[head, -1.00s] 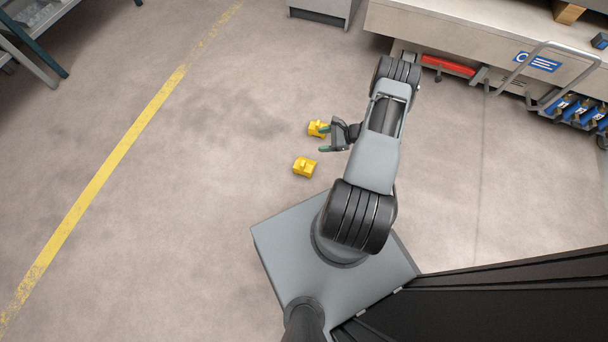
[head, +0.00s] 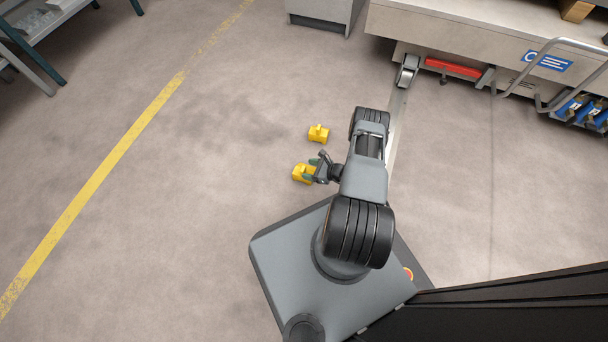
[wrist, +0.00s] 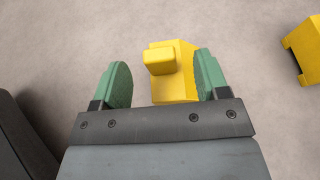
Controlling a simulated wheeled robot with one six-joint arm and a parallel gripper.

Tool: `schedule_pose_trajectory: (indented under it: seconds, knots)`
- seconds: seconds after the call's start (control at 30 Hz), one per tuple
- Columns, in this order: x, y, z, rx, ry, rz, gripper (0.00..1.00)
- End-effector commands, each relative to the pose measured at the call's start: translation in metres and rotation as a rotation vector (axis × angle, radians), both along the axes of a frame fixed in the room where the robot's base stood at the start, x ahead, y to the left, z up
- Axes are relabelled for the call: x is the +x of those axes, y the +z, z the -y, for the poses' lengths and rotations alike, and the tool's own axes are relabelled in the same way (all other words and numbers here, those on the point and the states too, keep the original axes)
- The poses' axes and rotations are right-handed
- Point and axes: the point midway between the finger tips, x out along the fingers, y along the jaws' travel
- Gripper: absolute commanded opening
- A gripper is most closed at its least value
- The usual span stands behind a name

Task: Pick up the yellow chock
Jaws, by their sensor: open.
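Two yellow chocks stand on the floor. The nearer yellow chock (head: 302,174) is at my gripper (head: 314,168) in the head view. In the wrist view this chock (wrist: 172,72) lies between and just beyond the green fingertips of my gripper (wrist: 162,82), closer to the right finger. The jaws are open and hold nothing.
A bench or machine base (head: 470,45) with a red part (head: 453,68) and blue items (head: 580,110) runs along the upper right. A grey cabinet (head: 325,12) stands at the top. A yellow line (head: 110,155) crosses the floor; the floor left of the chocks is clear.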

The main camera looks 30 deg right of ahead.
Motion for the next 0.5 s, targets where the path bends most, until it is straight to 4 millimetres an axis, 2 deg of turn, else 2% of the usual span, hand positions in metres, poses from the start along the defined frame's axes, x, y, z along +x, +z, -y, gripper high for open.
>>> schedule_pose_trajectory:
  seconds: [0.17,0.5]
  knots:
    - [0.007,-0.006,-0.008,0.0,0.003,0.0,0.68]
    - [0.034,-0.021,-0.033,0.0,0.002,0.0,0.68]
